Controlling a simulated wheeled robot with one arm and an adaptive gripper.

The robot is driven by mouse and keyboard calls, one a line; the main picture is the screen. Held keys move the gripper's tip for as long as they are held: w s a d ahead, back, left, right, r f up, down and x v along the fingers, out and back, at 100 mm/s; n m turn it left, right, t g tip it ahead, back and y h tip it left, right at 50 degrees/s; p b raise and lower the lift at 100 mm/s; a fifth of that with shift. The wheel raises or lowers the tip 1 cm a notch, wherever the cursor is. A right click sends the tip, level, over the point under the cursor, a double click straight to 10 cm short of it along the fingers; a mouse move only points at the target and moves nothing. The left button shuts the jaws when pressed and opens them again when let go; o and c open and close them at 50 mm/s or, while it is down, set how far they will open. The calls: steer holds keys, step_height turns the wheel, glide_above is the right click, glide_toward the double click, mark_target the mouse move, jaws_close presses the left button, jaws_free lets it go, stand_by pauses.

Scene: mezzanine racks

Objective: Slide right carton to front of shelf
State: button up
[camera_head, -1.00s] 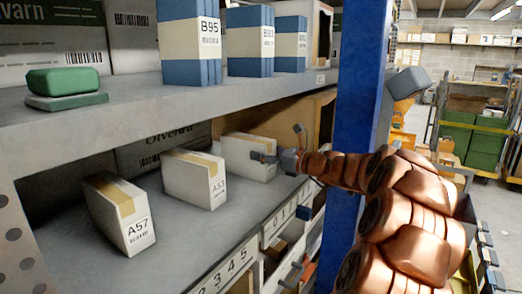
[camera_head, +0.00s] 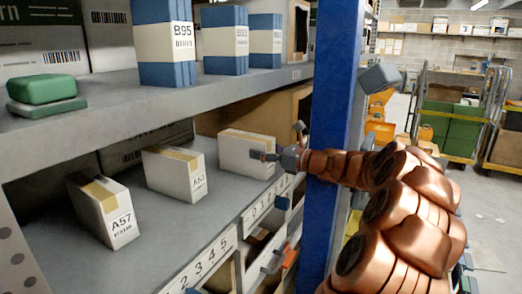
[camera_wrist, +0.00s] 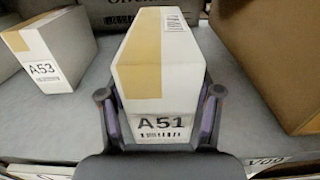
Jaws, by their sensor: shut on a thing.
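The right carton is white with a tan tape strip and stands on the lower shelf (camera_head: 185,222) in the head view (camera_head: 240,154). Its label reads A51 in the wrist view (camera_wrist: 160,80). My gripper (camera_head: 268,154) reaches in from the right, around the carton's front end. In the wrist view my gripper's fingers (camera_wrist: 160,112) press on both sides of the carton, with the label between them. The carton is upright and close to the shelf's front edge. Its far end is partly out of clear view.
Carton A53 (camera_head: 175,171) and carton A57 (camera_head: 103,210) stand to the left on the same shelf. A large brown box (camera_wrist: 275,60) is to the right. A blue rack post (camera_head: 335,110) stands beside my arm. The upper shelf (camera_head: 130,105) overhangs.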

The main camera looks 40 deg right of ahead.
steer(key=o, duration=1.5)
steer(key=shift+o, duration=0.2)
steer(key=shift+d, duration=0.1)
steer(key=v, duration=1.2)
steer(key=shift+s, duration=0.1)
